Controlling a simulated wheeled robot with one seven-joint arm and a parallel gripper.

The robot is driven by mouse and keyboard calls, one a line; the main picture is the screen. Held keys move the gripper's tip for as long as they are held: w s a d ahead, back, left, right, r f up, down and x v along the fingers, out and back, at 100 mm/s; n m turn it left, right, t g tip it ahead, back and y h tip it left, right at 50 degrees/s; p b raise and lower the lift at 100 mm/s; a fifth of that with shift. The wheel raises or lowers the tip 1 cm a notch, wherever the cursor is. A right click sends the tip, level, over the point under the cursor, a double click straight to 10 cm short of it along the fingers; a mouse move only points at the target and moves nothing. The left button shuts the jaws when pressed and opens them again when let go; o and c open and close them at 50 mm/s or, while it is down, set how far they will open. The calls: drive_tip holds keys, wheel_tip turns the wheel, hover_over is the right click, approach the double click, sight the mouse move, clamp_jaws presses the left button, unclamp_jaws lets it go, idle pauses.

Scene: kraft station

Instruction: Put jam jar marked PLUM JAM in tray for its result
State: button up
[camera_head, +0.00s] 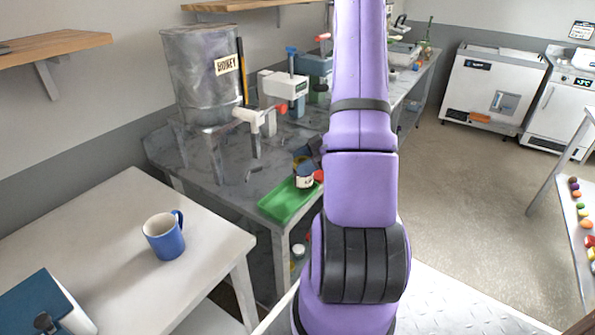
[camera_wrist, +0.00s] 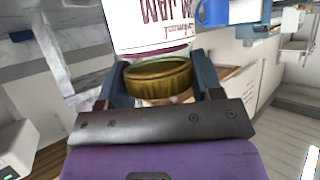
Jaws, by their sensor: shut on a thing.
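A jam jar (camera_wrist: 150,22) with a white label and gold lid fills the top of the wrist view. Its label reads JAM upside down there; the rest is cut off. My gripper (camera_wrist: 160,82) is shut on it, with the fingers on either side of the lid. In the head view my gripper (camera_head: 313,150) is small and dark, partly behind my arm. The jar (camera_head: 304,182) shows there at the right end of a green tray (camera_head: 283,204). I cannot tell whether it touches the tray. The tray lies at the grey bench's front edge.
A HONEY drum (camera_head: 200,75) with a tap stands on the bench (camera_head: 185,150), with devices (camera_head: 283,84) behind. A red object (camera_head: 319,176) is beside the jar. A blue mug (camera_head: 164,237) stands on the white table (camera_head: 110,215) at left.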

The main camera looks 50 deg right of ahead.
drive_tip(key=shift+w, duration=0.45)
drive_tip(key=shift+w+a+f, duration=0.1)
drive_tip(key=shift+w+f, duration=0.1)
drive_tip(key=shift+f, duration=0.7)
drive_tip(key=shift+w+f, duration=0.15)
drive_tip(key=shift+f, duration=0.75)
drive_tip(key=shift+f, duration=0.1)
drive_tip(key=o, duration=1.2)
drive_tip(key=shift+o, duration=0.2)
